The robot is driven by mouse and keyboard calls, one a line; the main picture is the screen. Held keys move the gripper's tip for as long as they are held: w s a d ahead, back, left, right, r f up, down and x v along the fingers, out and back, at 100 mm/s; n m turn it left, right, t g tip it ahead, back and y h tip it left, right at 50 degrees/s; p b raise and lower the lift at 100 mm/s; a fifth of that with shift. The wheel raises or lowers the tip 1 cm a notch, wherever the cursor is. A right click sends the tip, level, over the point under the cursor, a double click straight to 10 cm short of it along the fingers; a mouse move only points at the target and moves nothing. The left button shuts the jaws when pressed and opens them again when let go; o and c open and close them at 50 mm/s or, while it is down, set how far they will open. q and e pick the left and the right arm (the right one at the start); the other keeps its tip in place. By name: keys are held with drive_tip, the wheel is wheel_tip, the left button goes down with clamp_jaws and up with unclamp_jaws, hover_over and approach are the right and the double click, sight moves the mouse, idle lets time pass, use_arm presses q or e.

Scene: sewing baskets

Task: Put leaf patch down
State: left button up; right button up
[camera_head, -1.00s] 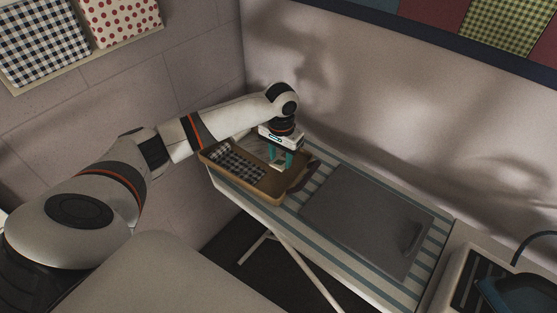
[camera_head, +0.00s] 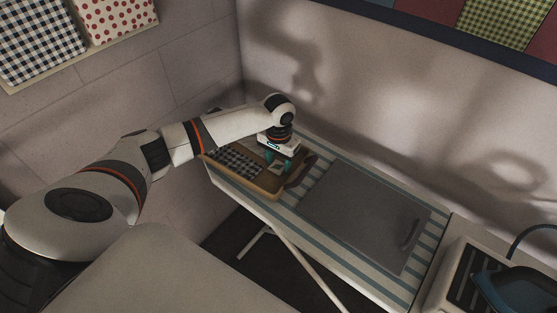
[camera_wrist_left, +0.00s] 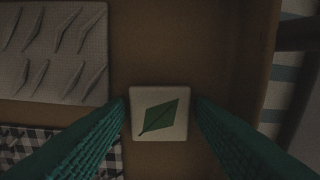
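The leaf patch (camera_wrist_left: 172,102), a small pale square with a green leaf, lies flat on the brown floor of the basket (camera_wrist_left: 225,45). It also shows small in the head view (camera_head: 274,169), between the teal fingers. My left gripper (camera_head: 278,161) is down in the right part of the basket (camera_head: 262,187). Its fingers stand on either side of the patch in the left wrist view (camera_wrist_left: 161,100), with narrow gaps at both edges, so it looks open. My right gripper is not in view.
A black-and-white checked cloth (camera_head: 236,162) lies in the basket's left part. A pale pleated cloth (camera_wrist_left: 55,50) lies beside it. The basket stands on a striped ironing board (camera_head: 318,187), with a grey flat board (camera_head: 365,215) to its right and the wall behind.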

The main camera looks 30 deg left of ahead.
sight(278, 166)
use_arm(q)
drive_tip(key=shift+r, duration=0.15)
wheel_tip(278, 166, up, 12)
drive_tip(key=b, duration=0.1)
idle(0.7)
